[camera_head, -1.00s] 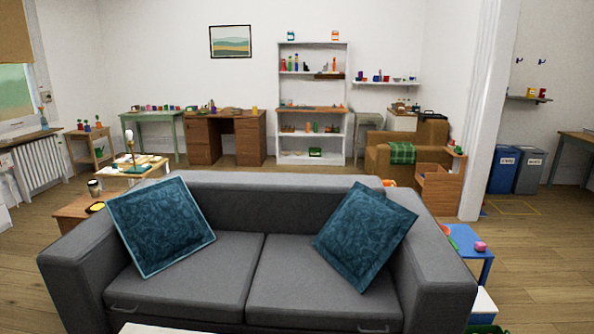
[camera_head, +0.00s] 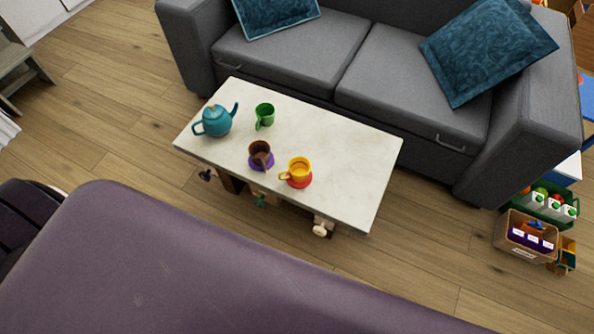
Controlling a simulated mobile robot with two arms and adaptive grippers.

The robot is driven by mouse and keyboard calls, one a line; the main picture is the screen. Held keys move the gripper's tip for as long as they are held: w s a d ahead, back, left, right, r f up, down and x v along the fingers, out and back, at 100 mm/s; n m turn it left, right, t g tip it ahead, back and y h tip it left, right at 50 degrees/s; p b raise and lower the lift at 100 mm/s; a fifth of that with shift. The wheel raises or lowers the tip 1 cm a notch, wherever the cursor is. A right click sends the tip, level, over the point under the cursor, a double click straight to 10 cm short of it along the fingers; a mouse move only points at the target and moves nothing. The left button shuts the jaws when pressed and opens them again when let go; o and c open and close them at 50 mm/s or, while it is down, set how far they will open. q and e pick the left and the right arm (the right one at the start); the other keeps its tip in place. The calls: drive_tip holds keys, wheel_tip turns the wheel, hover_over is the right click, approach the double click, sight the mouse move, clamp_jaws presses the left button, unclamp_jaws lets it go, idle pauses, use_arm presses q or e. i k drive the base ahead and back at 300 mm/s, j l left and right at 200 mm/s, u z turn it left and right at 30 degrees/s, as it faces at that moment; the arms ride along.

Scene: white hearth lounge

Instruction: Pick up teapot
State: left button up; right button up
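A teal teapot (camera_head: 216,121) stands upright near the left end of a white-topped coffee table (camera_head: 335,150). Its spout and handle stick out to either side. A green cup (camera_head: 264,114) stands just right of it. Neither of my grippers is in view.
A purple padded surface (camera_head: 200,270) fills the foreground, in front of the table. A grey sofa (camera_head: 300,55) with blue cushions (camera_head: 485,50) stands behind it. A cardboard box (camera_head: 512,245) and a green crate (camera_head: 562,222) stand at the right.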

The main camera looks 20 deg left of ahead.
sight(220, 128)
drive_tip(key=u, duration=1.4)
